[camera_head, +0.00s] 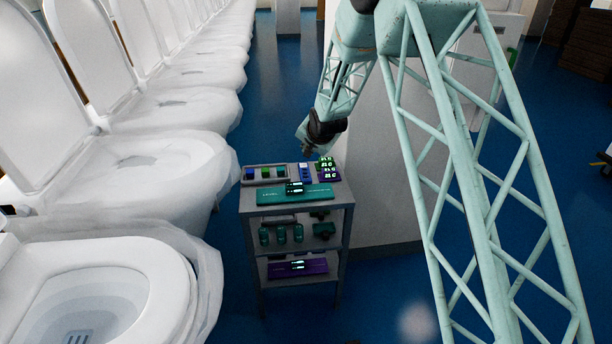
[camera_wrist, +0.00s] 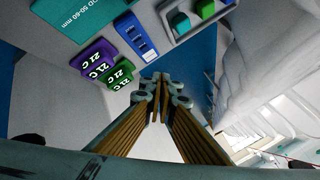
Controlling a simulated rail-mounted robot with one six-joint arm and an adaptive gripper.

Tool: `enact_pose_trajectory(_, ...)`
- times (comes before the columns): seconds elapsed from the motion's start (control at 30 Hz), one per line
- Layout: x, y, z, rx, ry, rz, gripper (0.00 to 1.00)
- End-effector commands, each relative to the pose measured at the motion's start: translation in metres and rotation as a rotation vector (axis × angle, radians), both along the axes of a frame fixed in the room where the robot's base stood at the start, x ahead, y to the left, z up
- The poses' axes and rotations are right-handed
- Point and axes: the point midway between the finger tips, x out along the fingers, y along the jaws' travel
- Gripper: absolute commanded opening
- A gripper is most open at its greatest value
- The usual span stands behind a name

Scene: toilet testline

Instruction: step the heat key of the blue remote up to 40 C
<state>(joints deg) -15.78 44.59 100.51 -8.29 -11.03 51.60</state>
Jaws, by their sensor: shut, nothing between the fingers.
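The blue remote (camera_head: 304,172) lies on the top shelf of a small grey cart, between a tray and lit display units. My gripper (camera_wrist: 160,84) is shut and empty, apart from the remote in the picture. In the head view my gripper (camera_head: 307,150) hangs above the cart's back edge; its tips are hard to make out.
A grey tray (camera_head: 266,180) with coloured blocks and a teal board (camera_head: 295,194) share the cart top. Lower shelves hold teal items and a purple board (camera_head: 297,268). A row of white toilets (camera_head: 150,165) stands close on the left.

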Motion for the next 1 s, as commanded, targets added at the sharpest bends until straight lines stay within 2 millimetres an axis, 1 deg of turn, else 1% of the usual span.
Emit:
enact_pose_trajectory(0.27, 0.0, 0.0, -0.001, 0.0, 0.0, 0.0, 0.0)
enact_pose_trajectory(0.47, 0.0, 0.0, -0.006, 0.0, 0.0, 0.0, 0.0)
enact_pose_trajectory(0.67, 0.0, 0.0, -0.018, 0.0, 0.001, 0.0, 0.0)
enact_pose_trajectory(1.0, 0.0, 0.0, -0.047, 0.0, 0.0, 0.0, 0.0)
